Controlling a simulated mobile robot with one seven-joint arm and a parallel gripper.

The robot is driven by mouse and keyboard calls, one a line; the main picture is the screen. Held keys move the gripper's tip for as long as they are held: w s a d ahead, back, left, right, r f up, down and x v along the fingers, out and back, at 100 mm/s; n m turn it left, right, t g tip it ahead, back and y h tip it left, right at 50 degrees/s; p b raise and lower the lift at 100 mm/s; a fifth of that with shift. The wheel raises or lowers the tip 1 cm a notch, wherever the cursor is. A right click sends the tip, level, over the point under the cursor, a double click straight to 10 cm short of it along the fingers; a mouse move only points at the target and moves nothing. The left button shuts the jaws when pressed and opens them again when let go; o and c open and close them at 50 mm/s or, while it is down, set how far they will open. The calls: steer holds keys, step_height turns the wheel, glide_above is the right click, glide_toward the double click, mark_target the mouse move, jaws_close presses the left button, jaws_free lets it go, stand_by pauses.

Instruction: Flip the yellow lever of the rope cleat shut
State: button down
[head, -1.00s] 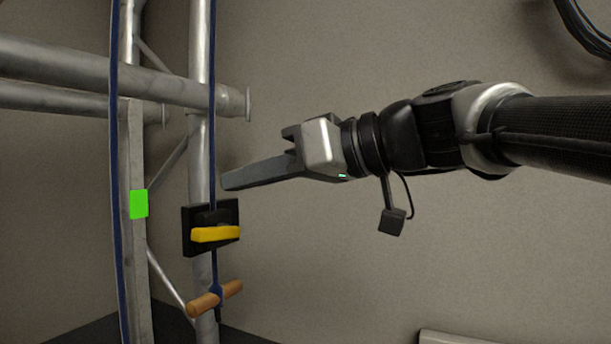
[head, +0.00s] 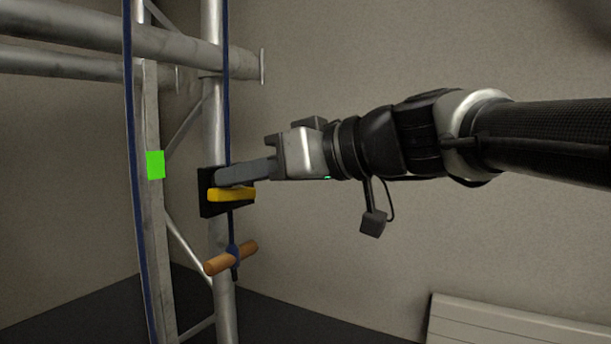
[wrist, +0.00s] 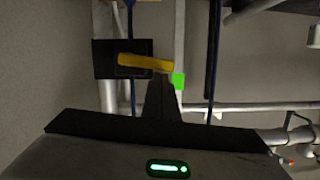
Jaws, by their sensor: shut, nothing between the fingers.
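The rope cleat (head: 206,205) is a black block on the upright metal tube. Its yellow lever (head: 232,194) sticks out sideways, roughly level, in the head view. My gripper (head: 219,177) is shut and empty, its fingertips just above the lever at the cleat's face. Whether they touch the lever I cannot tell. In the wrist view, the yellow lever (wrist: 146,63) lies across the black cleat (wrist: 104,60), right at the tips of my shut gripper (wrist: 158,78). The fingers hide part of the cleat in the head view.
A blue rope (head: 227,110) runs down through the cleat to a wooden handle (head: 217,263) below. Another blue rope (head: 130,120) hangs to the left. A green patch (head: 155,165) marks a truss post. Horizontal tubes (head: 110,44) cross above.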

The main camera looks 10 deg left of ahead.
step_height(320, 180, down, 2)
steer(key=b, duration=0.3)
steer(key=shift+s+n, duration=0.15)
steer(key=shift+n, duration=0.15)
steer(key=b, duration=0.3)
steer(key=shift+s+a+f+n+t, duration=0.1)
steer(key=shift+f+n+t, duration=0.05)
steer(key=shift+n+t, duration=0.2)
steer(key=s+d+r+p, duration=0.2)
steer(key=s+d+r, duration=0.2)
steer(key=d+r, duration=0.45)
steer(key=s+d+f+m+h, duration=0.2)
steer(key=d+f+m+h, duration=0.4)
steer(key=f, duration=0.8)
steer(key=s+d+f+m+h, duration=0.25)
steer(key=d+f, duration=0.55)
steer(key=f, duration=0.5)
steer(key=s+d+f+m+h, duration=0.2)
steer(key=d+f+m+h, duration=0.4)
steer(key=f, duration=0.8)
step_height(320, 180, up, 15)
steer(key=d+n+p, duration=0.1)
steer(key=p, duration=1.4)
steer(key=shift+d, duration=0.2)
